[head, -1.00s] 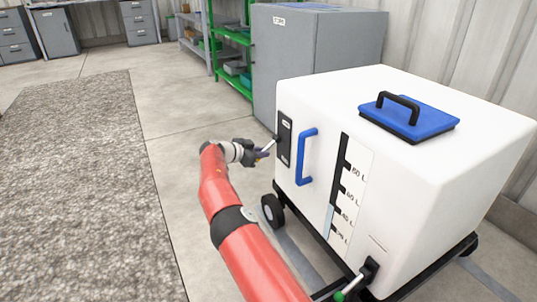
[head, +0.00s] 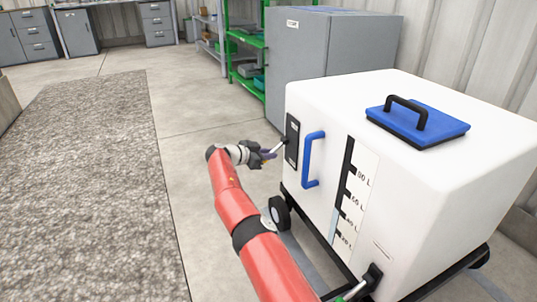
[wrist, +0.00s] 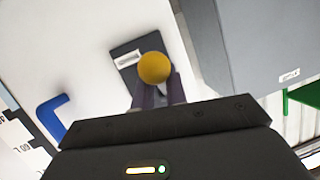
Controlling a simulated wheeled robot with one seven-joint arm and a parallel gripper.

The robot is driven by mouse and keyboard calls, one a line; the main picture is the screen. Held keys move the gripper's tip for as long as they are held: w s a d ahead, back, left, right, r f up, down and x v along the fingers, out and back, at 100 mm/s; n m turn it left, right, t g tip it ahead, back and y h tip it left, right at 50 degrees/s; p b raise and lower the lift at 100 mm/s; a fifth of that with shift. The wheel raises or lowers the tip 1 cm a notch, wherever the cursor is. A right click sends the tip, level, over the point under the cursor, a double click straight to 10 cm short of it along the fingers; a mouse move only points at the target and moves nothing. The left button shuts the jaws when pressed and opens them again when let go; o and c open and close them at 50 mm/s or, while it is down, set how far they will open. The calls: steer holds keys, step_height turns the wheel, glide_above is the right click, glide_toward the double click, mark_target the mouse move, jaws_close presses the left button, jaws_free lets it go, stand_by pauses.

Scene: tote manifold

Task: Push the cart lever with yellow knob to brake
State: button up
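The cart (head: 310,98) is a large white tank on a black wheeled frame. A black slotted plate (head: 292,141) on its near face, left of the blue handle, carries a thin metal lever (head: 279,146). The lever's yellow knob (wrist: 154,67) shows in the wrist view, in front of the plate (wrist: 124,57). In the head view my gripper (head: 266,155) hides the knob. In the wrist view the two dark fingers of my gripper (wrist: 158,92) lie behind and either side of the knob. The knob covers their tips, so whether they grip it is unclear.
A blue handle (head: 311,160) stands out right of the lever. Another lever mount (head: 373,275) sits low on the cart, partly behind my arm. A grey cabinet (head: 325,50) stands behind the cart. The floor left of my gripper is clear, with a grey mat (head: 85,190) beyond.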

steer(key=o, duration=0.4)
steer(key=shift+a+f, duration=0.2)
steer(key=shift+f, duration=0.65)
steer(key=shift+o, duration=0.2)
steer(key=shift+w+r, duration=0.1)
steer(key=shift+r, duration=0.2)
steer(key=v, duration=0.7)
steer(key=shift+s+a, duration=0.25)
